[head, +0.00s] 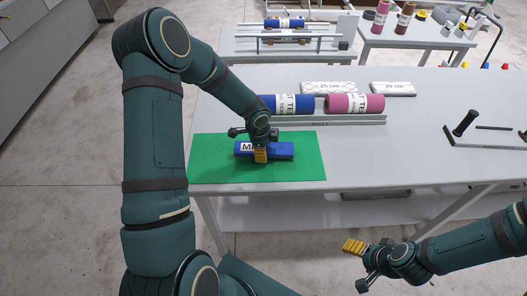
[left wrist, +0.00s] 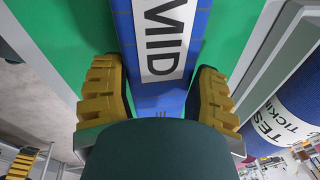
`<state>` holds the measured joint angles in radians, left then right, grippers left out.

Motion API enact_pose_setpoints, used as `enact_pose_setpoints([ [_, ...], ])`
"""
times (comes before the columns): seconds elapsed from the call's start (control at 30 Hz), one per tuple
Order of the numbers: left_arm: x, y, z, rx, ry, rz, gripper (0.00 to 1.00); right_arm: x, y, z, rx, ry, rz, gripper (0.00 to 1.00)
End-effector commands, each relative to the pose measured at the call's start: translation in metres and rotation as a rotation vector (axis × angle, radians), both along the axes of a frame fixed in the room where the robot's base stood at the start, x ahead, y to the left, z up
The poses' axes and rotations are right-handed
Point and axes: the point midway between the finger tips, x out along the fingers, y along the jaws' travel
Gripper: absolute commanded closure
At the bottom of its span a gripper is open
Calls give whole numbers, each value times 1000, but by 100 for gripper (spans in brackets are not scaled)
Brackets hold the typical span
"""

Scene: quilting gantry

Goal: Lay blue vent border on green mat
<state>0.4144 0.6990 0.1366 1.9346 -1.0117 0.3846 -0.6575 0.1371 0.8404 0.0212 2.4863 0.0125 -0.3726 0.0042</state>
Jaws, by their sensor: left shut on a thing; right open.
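The blue vent border (head: 279,150) is a blue piece with a white label, lying on or just above the green mat (head: 221,171); the exact contact cannot be told. In the left wrist view the border (left wrist: 201,25) runs between my yellow fingers, and its label reads "MID". My left gripper (head: 260,154) is over the border's near side and shut on it; it also shows in the left wrist view (left wrist: 160,98). The green mat also shows there (left wrist: 85,25), on both sides of the border. My right gripper (head: 358,264) is open and empty, off the table's front edge.
A black-handled tool (head: 465,123) lies at right. The tabletop right of the mat is clear.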

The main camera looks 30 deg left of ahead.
Motion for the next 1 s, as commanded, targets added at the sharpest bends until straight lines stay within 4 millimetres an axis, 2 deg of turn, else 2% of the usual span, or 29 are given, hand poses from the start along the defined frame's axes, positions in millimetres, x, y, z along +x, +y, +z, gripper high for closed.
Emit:
enact_pose_setpoints([
  [0.03, 0, -1, -10, -1, 1, 0, 78, 0, 0, -3, -1, 0, 0, 31],
  [0.1, 0, -1, -16, -1, 1, -2, 78, 0, 0, -4, -1, 0, 0, 31],
  [0.43, 0, -1, -19, -1, 0, 0, 78, 0, 0, -6, -1, 0, 0, 31],
  [0.47, 0, 0, -18, -1, 0, 0, 25, 0, 0, -5, -1, 0, 0, 31],
  [0.5, 0, 0, -18, -1, 0, 0, 10, 0, 0, -5, -1, 0, 0, 31],
  [0.87, 0, 0, -16, -1, 0, 0, 8, 0, 0, -4, -1, 0, 0, 31],
  [1.0, -2, 0, -3, 0, -3, 1, 8, 0, 0, 0, 0, 0, 0, 31],
])
